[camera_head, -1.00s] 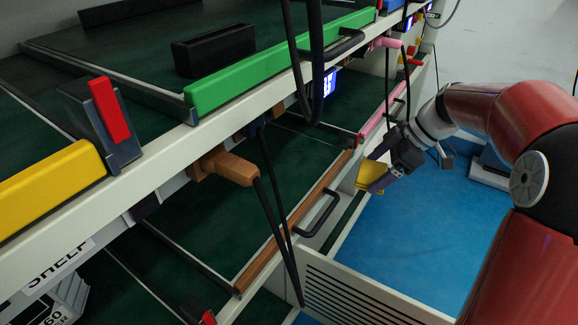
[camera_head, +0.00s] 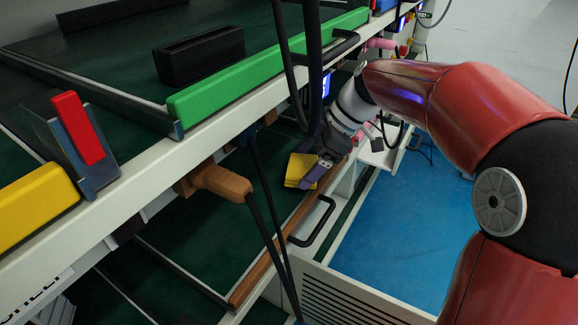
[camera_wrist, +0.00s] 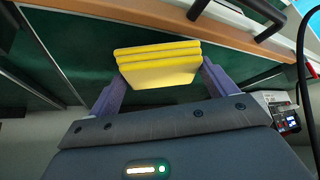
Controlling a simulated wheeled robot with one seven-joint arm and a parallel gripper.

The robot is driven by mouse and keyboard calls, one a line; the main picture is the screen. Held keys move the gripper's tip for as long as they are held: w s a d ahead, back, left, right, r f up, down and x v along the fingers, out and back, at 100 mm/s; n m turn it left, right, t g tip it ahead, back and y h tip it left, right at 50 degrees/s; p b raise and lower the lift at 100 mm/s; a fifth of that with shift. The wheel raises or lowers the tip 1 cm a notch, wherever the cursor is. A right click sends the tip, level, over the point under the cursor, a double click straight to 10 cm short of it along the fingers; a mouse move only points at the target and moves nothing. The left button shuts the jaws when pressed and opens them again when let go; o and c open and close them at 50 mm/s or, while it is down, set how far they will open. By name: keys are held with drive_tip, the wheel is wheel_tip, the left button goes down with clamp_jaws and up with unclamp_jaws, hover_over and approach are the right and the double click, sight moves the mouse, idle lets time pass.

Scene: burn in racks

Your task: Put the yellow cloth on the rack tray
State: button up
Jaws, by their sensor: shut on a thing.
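The yellow cloth (camera_wrist: 158,66) is a folded, layered stack. My gripper (camera_wrist: 160,84) is shut on it, with a purple finger at each side. In the head view the cloth (camera_head: 300,170) and my gripper (camera_head: 312,172) are over the rack tray (camera_head: 200,235), a dark green surface with a brown front bar (camera_head: 262,262). Whether the cloth touches the tray cannot be told. The lower side of the cloth is partly hidden by my gripper in the head view.
The upper shelf with a green bar (camera_head: 265,65) overhangs. Blue floor (camera_head: 400,230) is clear at right.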

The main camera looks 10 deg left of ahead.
sight(291, 165)
drive_tip(key=a, duration=0.3)
drive_tip(key=shift+s+a, duration=0.3)
drive_tip(key=shift+s, duration=0.05)
drive_tip(key=shift+a+f, duration=0.1)
drive_tip(key=shift+f, duration=0.65)
drive_tip(key=shift+f, duration=0.1)
drive_tip(key=o, duration=0.8)
drive_tip(key=shift+b, duration=0.3)
drive_tip(key=shift+o, duration=0.2)
